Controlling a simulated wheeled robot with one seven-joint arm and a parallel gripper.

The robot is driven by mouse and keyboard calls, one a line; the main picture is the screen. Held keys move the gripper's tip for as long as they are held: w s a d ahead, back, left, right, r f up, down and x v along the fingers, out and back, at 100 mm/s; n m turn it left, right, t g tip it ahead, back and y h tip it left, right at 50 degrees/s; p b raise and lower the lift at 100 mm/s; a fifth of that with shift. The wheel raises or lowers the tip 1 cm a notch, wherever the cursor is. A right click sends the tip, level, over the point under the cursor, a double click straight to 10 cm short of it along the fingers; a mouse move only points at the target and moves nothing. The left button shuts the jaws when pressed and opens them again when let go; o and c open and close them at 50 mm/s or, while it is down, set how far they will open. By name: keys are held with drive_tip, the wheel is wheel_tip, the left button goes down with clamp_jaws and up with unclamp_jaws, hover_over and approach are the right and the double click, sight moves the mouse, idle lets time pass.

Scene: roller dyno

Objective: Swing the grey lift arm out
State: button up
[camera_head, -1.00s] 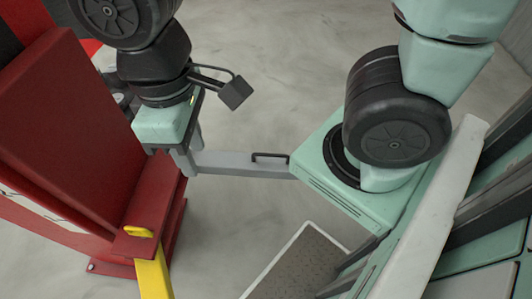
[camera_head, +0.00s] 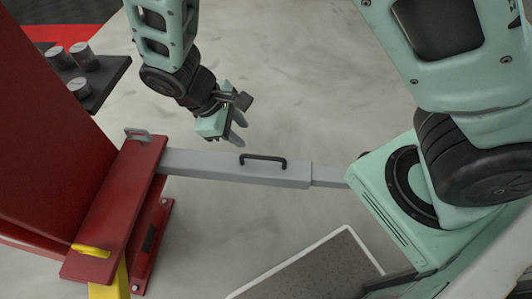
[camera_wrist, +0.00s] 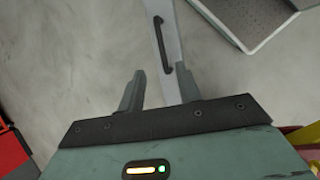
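The grey lift arm (camera_head: 225,168) runs almost straight right from a red bracket (camera_head: 118,190) on the red post, and its narrower right end reaches my green base. A black handle (camera_head: 263,158) stands on its top near the middle. My gripper (camera_head: 238,132) hangs just beyond the arm, a little left of the handle, apart from it and empty. In the wrist view the two fingers of my gripper (camera_wrist: 160,70) are spread. The arm (camera_wrist: 172,50) and handle (camera_wrist: 160,45) show ahead of the fingers, and nothing sits between them in contact that I can see.
A red post (camera_head: 45,130) stands at left, with a yellow arm (camera_head: 118,285) at its lower bracket. A dark tray with grey round pads (camera_head: 80,88) is behind it. A framed dark plate (camera_head: 315,272) lies on the floor in front. Floor beyond the arm is clear.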

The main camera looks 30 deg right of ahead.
sight(266, 157)
drive_tip(key=b+x, duration=0.2)
drive_tip(key=x, duration=1.1)
drive_tip(key=shift+f, duration=0.25)
clamp_jaws()
